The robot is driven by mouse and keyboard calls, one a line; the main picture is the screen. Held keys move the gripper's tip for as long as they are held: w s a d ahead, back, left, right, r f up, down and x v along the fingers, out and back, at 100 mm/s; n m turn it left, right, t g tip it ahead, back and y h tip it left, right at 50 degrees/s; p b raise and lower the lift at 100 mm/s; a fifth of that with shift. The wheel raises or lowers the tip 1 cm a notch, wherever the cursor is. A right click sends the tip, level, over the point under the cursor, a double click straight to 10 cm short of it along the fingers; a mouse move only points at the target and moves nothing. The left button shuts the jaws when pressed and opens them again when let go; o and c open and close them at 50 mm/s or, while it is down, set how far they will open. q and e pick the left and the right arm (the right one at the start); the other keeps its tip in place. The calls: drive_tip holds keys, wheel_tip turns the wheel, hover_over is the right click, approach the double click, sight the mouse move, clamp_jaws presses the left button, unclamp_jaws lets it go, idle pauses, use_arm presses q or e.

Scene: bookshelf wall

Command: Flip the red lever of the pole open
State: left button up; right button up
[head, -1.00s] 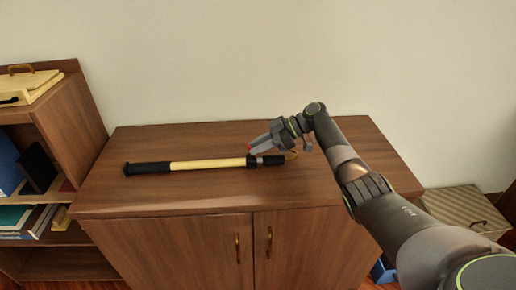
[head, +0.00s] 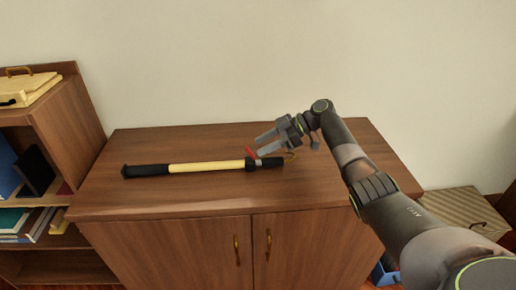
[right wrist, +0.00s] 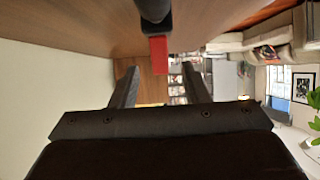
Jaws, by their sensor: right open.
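The pole lies flat on the cabinet top, with a yellow shaft (head: 205,167), black grips and a black clamp near its right end. Its small red lever (head: 250,153) sticks up at a tilt from the clamp. My right gripper (head: 260,145) is open, just right of and above the lever, its two grey fingers apart and empty. In the right wrist view the red lever (right wrist: 158,55) hangs below a black part of the pole (right wrist: 154,8), in line with the gap between the fingertips (right wrist: 160,68). Contact with a finger cannot be told. My left gripper is not in view.
The wooden cabinet top (head: 180,195) is otherwise clear, with a wall (head: 200,60) behind it. A bookshelf (head: 75,110) stands at the left. A striped box (head: 455,210) stands low at the right.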

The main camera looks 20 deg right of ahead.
use_arm(q)
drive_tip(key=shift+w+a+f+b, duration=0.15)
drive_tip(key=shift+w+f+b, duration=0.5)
drive_tip(key=shift+b, duration=0.5)
use_arm(e)
drive_tip(key=v, duration=1.4)
drive_tip(key=shift+d+r, duration=0.15)
drive_tip(key=shift+d, duration=0.15)
drive_tip(key=shift+s, duration=0.1)
